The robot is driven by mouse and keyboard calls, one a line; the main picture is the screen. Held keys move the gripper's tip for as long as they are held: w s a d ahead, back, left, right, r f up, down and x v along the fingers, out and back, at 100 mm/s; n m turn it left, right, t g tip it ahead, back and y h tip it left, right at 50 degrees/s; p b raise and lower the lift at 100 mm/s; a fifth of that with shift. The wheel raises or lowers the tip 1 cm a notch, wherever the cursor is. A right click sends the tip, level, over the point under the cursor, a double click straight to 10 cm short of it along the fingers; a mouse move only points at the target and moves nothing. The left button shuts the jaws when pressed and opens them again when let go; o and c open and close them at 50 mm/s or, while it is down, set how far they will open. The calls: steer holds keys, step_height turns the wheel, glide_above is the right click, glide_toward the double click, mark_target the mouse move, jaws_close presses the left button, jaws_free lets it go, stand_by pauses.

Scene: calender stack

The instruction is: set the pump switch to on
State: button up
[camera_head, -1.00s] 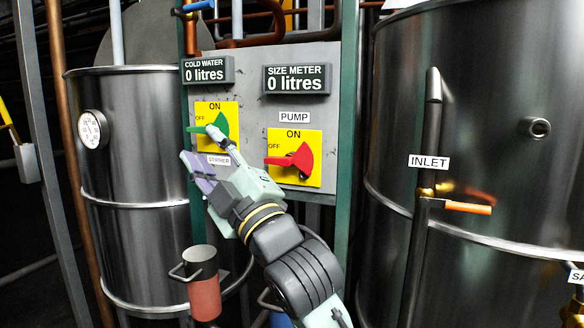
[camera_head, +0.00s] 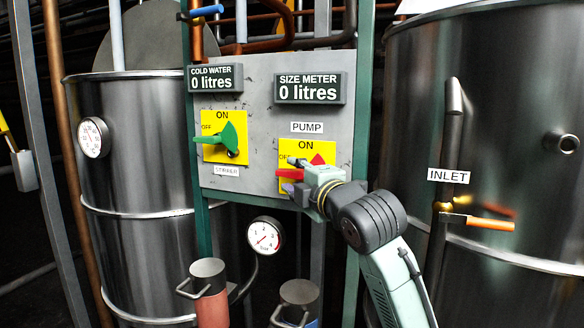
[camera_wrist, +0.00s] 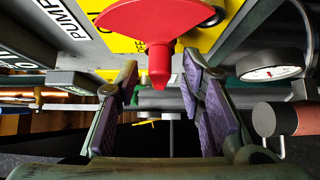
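The red pump switch (camera_head: 290,174) is on a yellow plate marked ON at the top and OFF at the left, under the PUMP label (camera_head: 307,127). Its handle points left. My gripper (camera_wrist: 160,92) is open at the pump switch. In the wrist view the red handle (camera_wrist: 158,52) hangs at the top, its tip in line with the gap between the two purple-padded fingers. I cannot tell whether either finger touches it. In the head view my gripper covers the lower right of the plate.
The green stirrer switch (camera_head: 215,139) sits to the left on the same grey panel, its handle pointing left. Both displays read 0 litres. The inlet pipe with an orange-handled valve (camera_head: 477,222) stands right of my arm. A pressure gauge (camera_head: 264,237) and red-bodied pot (camera_head: 211,305) are below.

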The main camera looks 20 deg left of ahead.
steer(key=shift+x, duration=1.1)
jaws_close()
